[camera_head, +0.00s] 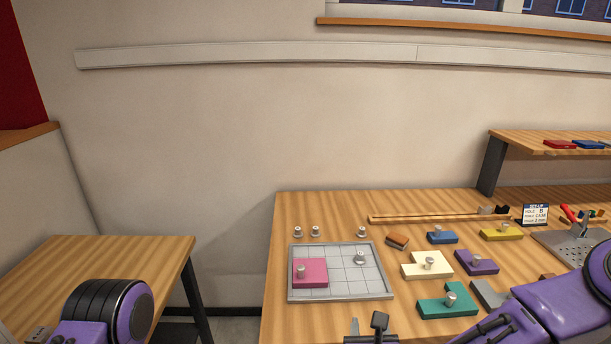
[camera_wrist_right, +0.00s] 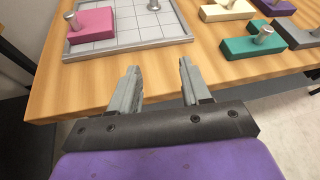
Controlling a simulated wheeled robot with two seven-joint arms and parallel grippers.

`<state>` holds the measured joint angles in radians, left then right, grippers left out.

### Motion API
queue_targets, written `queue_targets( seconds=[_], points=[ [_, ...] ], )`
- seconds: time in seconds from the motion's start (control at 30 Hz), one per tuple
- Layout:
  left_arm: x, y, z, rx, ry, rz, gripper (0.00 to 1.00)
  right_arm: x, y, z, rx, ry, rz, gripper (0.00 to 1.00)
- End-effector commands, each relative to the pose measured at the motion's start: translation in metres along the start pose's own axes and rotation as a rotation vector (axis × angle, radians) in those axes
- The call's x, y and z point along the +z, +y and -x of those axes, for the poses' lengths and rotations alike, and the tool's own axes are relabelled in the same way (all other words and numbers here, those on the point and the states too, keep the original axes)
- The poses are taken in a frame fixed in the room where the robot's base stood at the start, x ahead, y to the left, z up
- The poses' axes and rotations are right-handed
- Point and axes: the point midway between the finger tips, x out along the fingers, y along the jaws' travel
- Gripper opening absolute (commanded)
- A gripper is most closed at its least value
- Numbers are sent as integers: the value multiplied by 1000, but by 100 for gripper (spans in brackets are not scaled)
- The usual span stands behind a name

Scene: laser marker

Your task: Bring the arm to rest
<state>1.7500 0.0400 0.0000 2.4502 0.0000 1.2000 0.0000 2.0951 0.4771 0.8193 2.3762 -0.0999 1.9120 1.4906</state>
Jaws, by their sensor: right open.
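My right gripper (camera_head: 367,323) is at the front edge of the table, low in the head view. In the right wrist view its two fingers (camera_wrist_right: 159,72) stand apart with nothing between them, short of the grey gridded tray (camera_wrist_right: 185,38). In the head view the tray (camera_head: 337,294) holds a pink block (camera_head: 312,276) with a metal knob at its left and a separate metal knob (camera_head: 360,257) at its right. My left arm shows only as a purple link at the lower left; its gripper is out of view.
Cream (camera_head: 412,270), purple (camera_head: 487,267), teal (camera_head: 433,305), blue (camera_head: 436,239) and yellow (camera_head: 509,237) knobbed blocks lie right of the tray. Several metal knobs (camera_head: 315,231) stand behind it. A small sign (camera_head: 535,214) and perforated metal plate (camera_head: 570,245) are further right. A side table (camera_head: 150,262) stands left.

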Motion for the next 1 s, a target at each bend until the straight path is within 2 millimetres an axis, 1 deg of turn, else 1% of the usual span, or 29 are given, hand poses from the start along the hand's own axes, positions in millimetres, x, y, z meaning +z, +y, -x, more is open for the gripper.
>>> queue_targets(
  seconds=[0.13, 0.23, 0.27, 0.37, 0.47, 0.5, 0.57, 0.6, 0.67, 0.7, 0.77, 0.8, 0.9, 0.93, 0.97, 1.0],
  points=[
    [0, 0, 0, 0, 1, 0, 50, -3, 7, 0, 43, 2, 183, 47],
    [0, 0, 0, 0, 1, 0, 50, -14, 10, -2, 79, 10, 370, 47],
    [0, 0, 0, 0, 0, 0, 50, -19, 12, -2, 94, 14, 443, 47],
    [0, 0, 0, 0, 0, 0, 50, -45, 14, -3, 153, 35, 715, 47],
    [0, 0, 0, 0, 0, 0, 50, -90, 13, -2, 248, 68, 1066, 47],
    [0, 0, 0, 0, 0, 0, 50, -116, 10, 0, 305, 88, 1238, 47],
    [0, 0, 0, 0, 0, 0, 50, -159, 1, 7, 408, 118, 1500, 47],
    [0, 0, 0, 0, 0, 0, 50, -191, -9, 13, 491, 138, 1680, 47],
    [0, 0, 0, 0, 0, 0, 50, -238, -31, 27, 635, 169, 1938, 47],
    [0, 0, 0, 0, 0, 0, 50, -267, -48, 38, 735, 189, 2085, 47],
    [0, 0, 0, 0, 0, 0, 50, -302, -76, 55, 871, 225, 2253, 47],
    [0, 0, 0, 0, 0, 0, 50, -320, -95, 66, 945, 254, 2329, 47],
    [0, 0, 0, 0, 0, 0, 50, -348, -134, 84, 1044, 343, 2424, 47],
    [0, 0, 0, 0, 0, 0, 50, -353, -143, 88, 1059, 363, 2444, 47],
    [0, 0, 0, 0, 0, 0, 50, -356, -147, 90, 1069, 373, 2454, 47],
    [0, 0, 0, 0, 0, 0, 50, -356, -147, 90, 1069, 373, 2454, 47]
  ],
)
